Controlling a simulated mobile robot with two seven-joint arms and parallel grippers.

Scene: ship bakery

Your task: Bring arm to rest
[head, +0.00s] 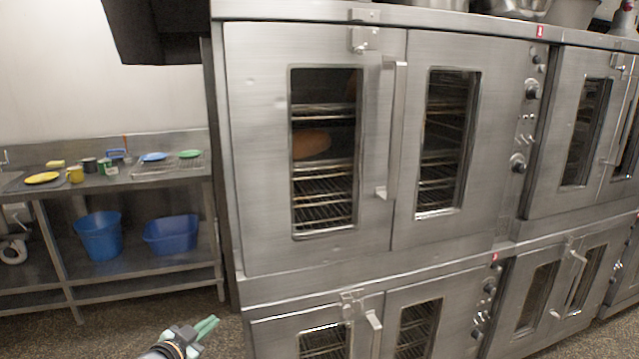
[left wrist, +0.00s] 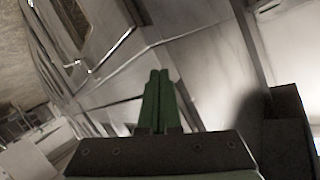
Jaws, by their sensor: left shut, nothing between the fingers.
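My left gripper (head: 208,326) shows low in the head view, in front of the lower left oven, with its green fingers pointing right and up. In the left wrist view its two green fingers (left wrist: 159,100) lie side by side, shut, with nothing between them. The fingers touch nothing that I can see. My right gripper is in neither view.
Stacked steel ovens (head: 258,160) with shut doors fill the middle and right. A brown round item (head: 311,143) shows behind the upper left glass. A steel table (head: 110,182) with dishes stands left; blue tubs (head: 100,236) sit below. The floor (head: 130,325) before it looks clear.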

